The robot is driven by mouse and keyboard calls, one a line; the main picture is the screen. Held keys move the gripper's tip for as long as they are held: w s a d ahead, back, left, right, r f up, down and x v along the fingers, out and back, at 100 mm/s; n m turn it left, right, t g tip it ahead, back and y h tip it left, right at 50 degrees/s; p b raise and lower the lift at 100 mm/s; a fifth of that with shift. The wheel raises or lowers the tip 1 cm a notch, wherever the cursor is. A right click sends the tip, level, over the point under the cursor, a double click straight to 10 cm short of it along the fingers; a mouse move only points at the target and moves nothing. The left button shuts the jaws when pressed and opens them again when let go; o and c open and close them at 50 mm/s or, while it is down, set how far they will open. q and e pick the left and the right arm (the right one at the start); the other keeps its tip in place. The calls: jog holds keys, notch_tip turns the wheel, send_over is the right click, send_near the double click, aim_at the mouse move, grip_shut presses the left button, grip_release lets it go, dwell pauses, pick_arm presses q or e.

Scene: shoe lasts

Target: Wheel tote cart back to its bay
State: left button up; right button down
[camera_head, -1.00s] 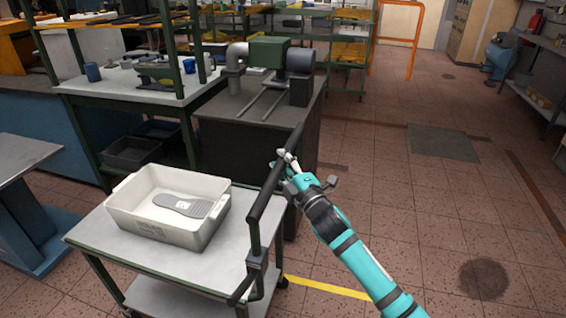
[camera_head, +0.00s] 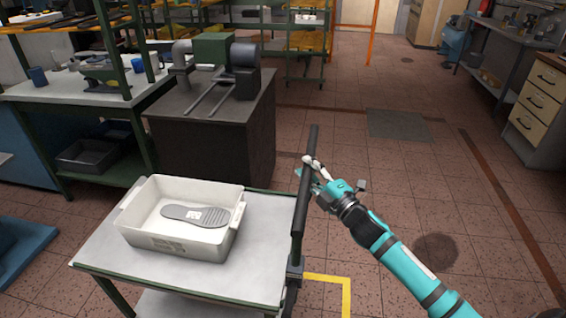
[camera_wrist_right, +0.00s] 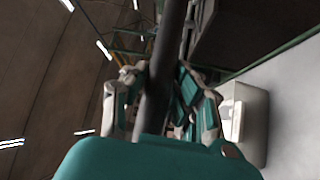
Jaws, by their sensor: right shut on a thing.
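The tote cart (camera_head: 262,240) stands at the lower left of the head view, with a light grey top and a dark upright push handle (camera_head: 299,210) along its right side. A white tote (camera_head: 170,240) sits on the cart top with a grey shoe sole (camera_head: 205,216) lying in it. My right gripper (camera_head: 309,168) is shut on the handle's bar, near its far end. In the right wrist view the dark bar (camera_wrist_right: 165,60) runs between the fingers (camera_wrist_right: 160,95), and the tote (camera_wrist_right: 250,122) shows at the right. My left gripper is not in view.
A yellow floor line (camera_head: 335,277) forms a corner just right of the cart. A dark machine cabinet (camera_head: 215,140) stands close behind the cart, beside a green-framed bench (camera_head: 75,88). Drawers (camera_head: 537,110) stand at the far right. The tiled floor at centre right is open.

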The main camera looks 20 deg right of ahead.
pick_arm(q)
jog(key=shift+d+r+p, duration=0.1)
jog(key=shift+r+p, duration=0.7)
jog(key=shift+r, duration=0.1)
pick_arm(e)
jog(key=s+d, duration=0.5)
jog(key=d, duration=0.3)
jog(key=s+d, duration=0.6)
jog(key=d, duration=0.2)
jog(key=shift+d, duration=0.3)
jog(key=c, duration=1.3)
grip_release()
jog(key=shift+s+d, duration=0.1)
jog(key=shift+d, duration=0.1)
jog(key=shift+o, duration=1.3)
jog(key=shift+s+d, duration=0.25)
jog(key=shift+s, duration=0.1)
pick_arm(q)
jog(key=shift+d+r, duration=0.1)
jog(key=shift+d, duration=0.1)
pick_arm(e)
jog(key=shift+a, duration=0.1)
jog(key=v, duration=1.1)
jog(key=shift+s, duration=0.4)
